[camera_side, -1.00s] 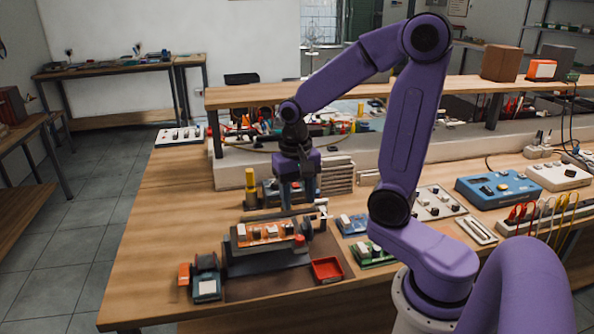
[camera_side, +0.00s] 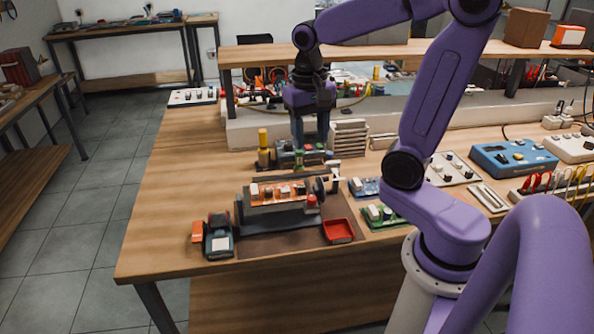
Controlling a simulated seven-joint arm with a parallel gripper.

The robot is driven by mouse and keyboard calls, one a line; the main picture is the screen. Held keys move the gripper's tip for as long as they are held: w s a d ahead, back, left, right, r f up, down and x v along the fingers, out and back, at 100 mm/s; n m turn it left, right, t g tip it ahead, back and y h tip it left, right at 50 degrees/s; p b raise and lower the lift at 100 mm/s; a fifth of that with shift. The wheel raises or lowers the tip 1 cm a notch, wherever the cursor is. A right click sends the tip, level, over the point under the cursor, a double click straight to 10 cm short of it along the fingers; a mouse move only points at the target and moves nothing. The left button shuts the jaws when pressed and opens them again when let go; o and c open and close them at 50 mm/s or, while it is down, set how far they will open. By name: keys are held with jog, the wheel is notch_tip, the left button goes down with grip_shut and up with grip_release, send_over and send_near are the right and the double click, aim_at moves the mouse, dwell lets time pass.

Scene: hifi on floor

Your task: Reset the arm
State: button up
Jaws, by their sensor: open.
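My purple arm reaches from its base at the lower right up over the wooden bench (camera_side: 160,220). My gripper (camera_side: 311,146) points straight down, with its fingers apart and nothing visible between them. It hangs behind the orange circuit board (camera_side: 285,191), which sits on a dark fixture (camera_side: 260,219) on the bench. Behind the board, a small dark device (camera_side: 290,160) with a yellow post (camera_side: 263,139) stands close to the fingertips. The top of my arm is cut off by the picture's upper edge.
A handheld meter (camera_side: 218,240) and a red tray (camera_side: 338,230) lie near the front edge. A green board (camera_side: 381,215) and a blue instrument (camera_side: 512,158) are to the right. A raised shelf (camera_side: 400,48) runs behind my arm. The bench's left side is clear.

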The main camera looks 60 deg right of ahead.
jog(key=s+a+f+n, duration=0.2)
jog(key=s+a+n, duration=0.2)
jog(key=s+n, duration=0.4)
jog(key=s+a+f+n, duration=0.3)
jog(key=s+a+n, duration=0.2)
jog(key=s+n, duration=0.3)
jog(key=n, duration=0.2)
jog(key=shift+s+f+n+y, duration=0.2)
jog(key=shift+s+n+y, duration=0.1)
jog(key=shift+n+y, duration=0.1)
jog(key=shift+o, duration=0.3)
dwell(0.6)
